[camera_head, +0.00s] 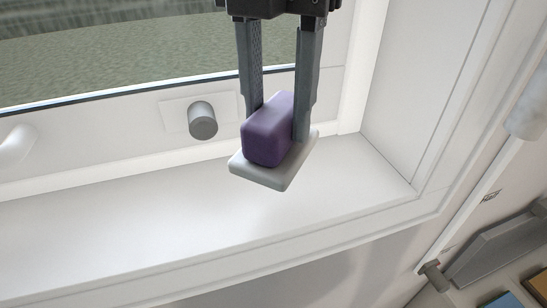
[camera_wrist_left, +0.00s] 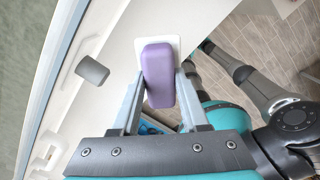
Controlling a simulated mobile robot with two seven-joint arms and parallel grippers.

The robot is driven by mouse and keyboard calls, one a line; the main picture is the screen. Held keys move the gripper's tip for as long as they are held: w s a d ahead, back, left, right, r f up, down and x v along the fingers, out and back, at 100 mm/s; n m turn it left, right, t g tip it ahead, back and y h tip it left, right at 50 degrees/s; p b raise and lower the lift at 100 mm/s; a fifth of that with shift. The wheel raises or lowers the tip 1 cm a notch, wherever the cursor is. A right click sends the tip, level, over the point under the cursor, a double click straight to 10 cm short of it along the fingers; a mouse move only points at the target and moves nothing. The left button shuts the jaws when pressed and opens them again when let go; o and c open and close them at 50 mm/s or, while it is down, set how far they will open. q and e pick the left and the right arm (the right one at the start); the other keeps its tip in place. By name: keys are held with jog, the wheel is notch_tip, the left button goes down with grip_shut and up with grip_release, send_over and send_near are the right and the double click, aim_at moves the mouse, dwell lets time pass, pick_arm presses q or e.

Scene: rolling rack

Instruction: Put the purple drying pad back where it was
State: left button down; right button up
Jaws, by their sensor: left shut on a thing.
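The purple drying pad (camera_head: 264,138) is a rounded purple block on a flat, pale rectangular base. My left gripper (camera_head: 276,122) reaches down from the top of the head view and is shut on the purple block, one finger on each side. The pale base sticks out below the fingertips, over the white window sill (camera_head: 130,235). I cannot tell whether the base touches the sill or hangs just above it. In the left wrist view the purple pad (camera_wrist_left: 157,75) sits between the two fingers (camera_wrist_left: 160,92). My right gripper is not in view.
A grey cylindrical knob (camera_head: 203,120) sticks out from the window frame, left of the pad. A white handle (camera_head: 17,145) is at the far left. The sill is bare left of the pad. At lower right are a white rail (camera_head: 475,200) and a grey panel (camera_head: 500,245).

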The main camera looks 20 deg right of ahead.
aim_at(278, 108)
pick_arm(q)
notch_tip(278, 108, down, 3)
jog(key=shift+s+r, duration=0.15)
jog(key=shift+r, duration=0.05)
jog(key=shift+f+p, duration=0.45)
jog(key=shift+f, duration=1.65)
jog(key=shift+c, duration=2.1)
grip_release()
jog(key=shift+r, duration=0.1)
notch_tip(278, 108, up, 12)
jog(key=shift+f+b, duration=0.1)
jog(key=shift+b, duration=0.25)
